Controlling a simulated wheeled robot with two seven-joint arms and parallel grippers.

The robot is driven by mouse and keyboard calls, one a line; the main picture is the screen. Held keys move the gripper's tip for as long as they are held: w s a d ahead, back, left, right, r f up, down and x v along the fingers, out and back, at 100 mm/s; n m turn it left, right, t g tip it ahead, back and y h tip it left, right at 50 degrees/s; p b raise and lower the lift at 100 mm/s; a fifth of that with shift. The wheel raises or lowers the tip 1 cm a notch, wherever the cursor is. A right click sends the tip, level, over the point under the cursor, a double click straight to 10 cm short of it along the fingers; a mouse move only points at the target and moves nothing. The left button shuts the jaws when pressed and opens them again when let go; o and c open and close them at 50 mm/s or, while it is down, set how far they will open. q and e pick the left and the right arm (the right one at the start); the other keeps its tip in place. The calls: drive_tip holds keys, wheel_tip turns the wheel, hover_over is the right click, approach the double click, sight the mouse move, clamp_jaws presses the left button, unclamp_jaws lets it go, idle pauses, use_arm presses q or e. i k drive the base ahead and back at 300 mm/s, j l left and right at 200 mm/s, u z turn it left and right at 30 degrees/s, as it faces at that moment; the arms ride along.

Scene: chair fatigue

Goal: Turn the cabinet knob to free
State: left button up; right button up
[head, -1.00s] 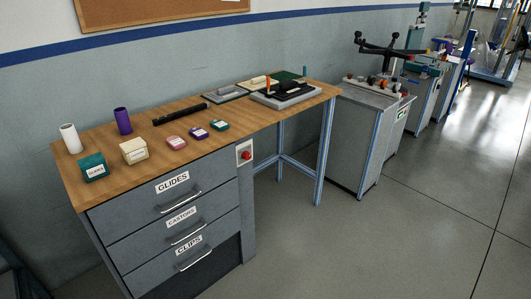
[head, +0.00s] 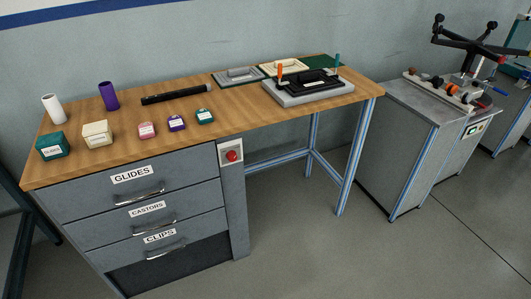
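A grey cabinet (head: 230,212) stands under the left part of a wooden workbench. Its drawers are labelled GLIDES (head: 132,174), CASTORS (head: 147,209) and CLIPS (head: 160,236), each with a metal bar handle, and all look shut. A red round knob (head: 232,156) sits on a pale plate at the cabinet's upper right corner, just below the bench top. Whether the knob is turned cannot be told at this size. Neither of my grippers is in view.
The bench top (head: 190,115) holds small boxes, a white roll (head: 53,108), a purple roll (head: 109,96), a black bar (head: 176,95) and a grey fixture (head: 310,90). A grey machine stand (head: 400,155) is at the right. Floor at the lower right is clear.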

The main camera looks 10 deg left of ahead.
sight(231, 156)
drive_tip(key=i+l, duration=0.15)
drive_tip(key=l, duration=0.2)
drive_tip(key=i+l, duration=0.15)
drive_tip(key=l, duration=0.25)
drive_tip(key=i+l, duration=0.2)
drive_tip(key=l, duration=0.15)
